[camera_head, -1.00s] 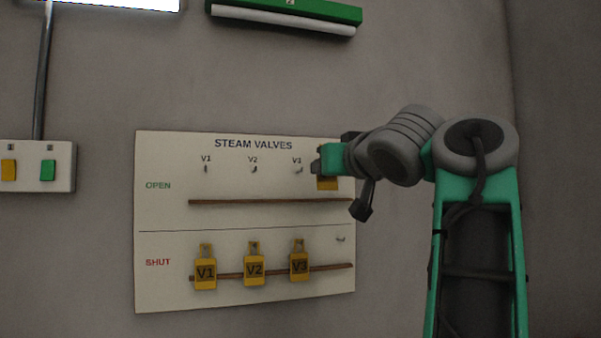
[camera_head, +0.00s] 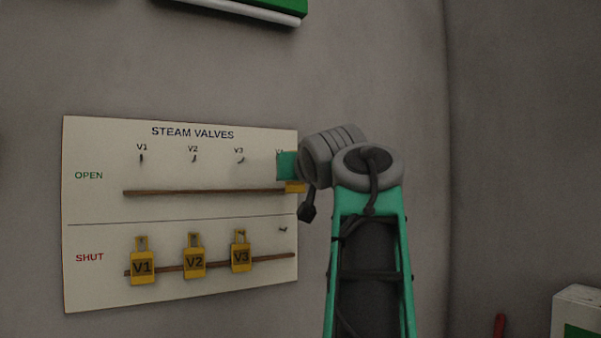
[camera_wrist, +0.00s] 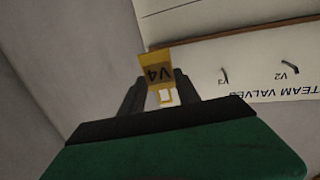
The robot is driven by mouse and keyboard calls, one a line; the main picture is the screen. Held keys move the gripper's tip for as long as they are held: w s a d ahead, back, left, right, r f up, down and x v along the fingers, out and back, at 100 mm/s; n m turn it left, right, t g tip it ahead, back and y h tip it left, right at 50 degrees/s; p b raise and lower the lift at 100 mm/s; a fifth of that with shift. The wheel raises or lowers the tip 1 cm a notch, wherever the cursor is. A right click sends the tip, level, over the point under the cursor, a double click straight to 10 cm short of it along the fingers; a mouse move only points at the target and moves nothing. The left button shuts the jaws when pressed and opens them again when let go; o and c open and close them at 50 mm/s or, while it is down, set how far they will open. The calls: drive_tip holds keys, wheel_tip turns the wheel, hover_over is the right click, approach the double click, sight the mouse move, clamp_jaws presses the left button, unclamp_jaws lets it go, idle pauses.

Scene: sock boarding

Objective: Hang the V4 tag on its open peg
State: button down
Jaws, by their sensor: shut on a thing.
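The yellow V4 tag (camera_wrist: 155,68) is between the fingers of my gripper (camera_wrist: 157,84) in the wrist view, its lettering upside down and its loop (camera_wrist: 167,97) toward the palm. My gripper is shut on it. In the head view my gripper (camera_head: 286,166) is in front of the board's upper right corner, and a yellow piece of the tag (camera_head: 295,187) shows below it, near the right end of the upper rail. The V4 open peg is hidden behind my gripper; only part of its label (camera_head: 280,152) shows. Contact between tag and peg cannot be told.
The STEAM VALVES board (camera_head: 95,215) has bare V1 (camera_head: 141,158), V2 (camera_head: 194,159) and V3 (camera_head: 240,160) pegs in the OPEN row. V1 (camera_head: 142,262), V2 (camera_head: 194,260) and V3 (camera_head: 241,255) tags hang in the SHUT row; its rightmost peg (camera_head: 283,229) is bare.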

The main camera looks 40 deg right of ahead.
drive_tip(key=shift+w+d+f, duration=0.2)
drive_tip(key=shift+w+d, duration=0.05)
drive_tip(key=shift+w, duration=0.7)
drive_tip(key=shift+w+d+f, duration=0.25)
drive_tip(key=shift+w+d, duration=0.05)
drive_tip(key=shift+w, duration=0.6)
drive_tip(key=shift+w+d+f, duration=0.2)
drive_tip(key=shift+w+d, duration=0.05)
drive_tip(key=shift+w, duration=0.7)
drive_tip(key=c, duration=0.8)
unclamp_jaws()
